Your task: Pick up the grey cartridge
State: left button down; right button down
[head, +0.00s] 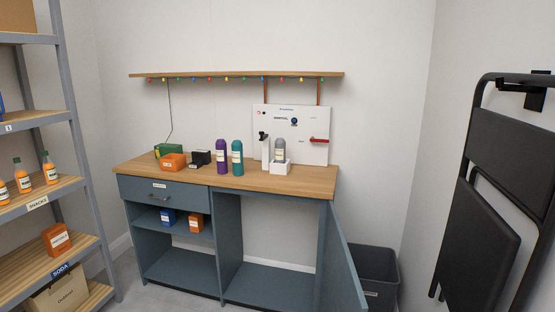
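The grey cartridge (280,150) stands upright on the right part of the workbench top, with a pale label on its side. Its lower end is in or behind a small white holder (280,167), so its base is hidden. Neither of my grippers shows in the head view.
A purple (222,157) and a teal bottle (237,158) stand left of it. A white panel (316,145) with a red lever (319,140) stands behind. The cabinet door (345,265) hangs open beside a dark bin (374,275). A shelf (236,75) runs overhead.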

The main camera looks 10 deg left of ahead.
aim_at(280, 143)
jog(key=z, duration=0.2)
jog(key=i+j+z, duration=0.4)
jog(key=j+z, duration=0.25)
jog(key=i+j+z, duration=0.15)
jog(key=z, duration=0.15)
jog(key=i+j+z, duration=0.1)
jog(key=j+z, duration=0.25)
jog(key=j, duration=0.1)
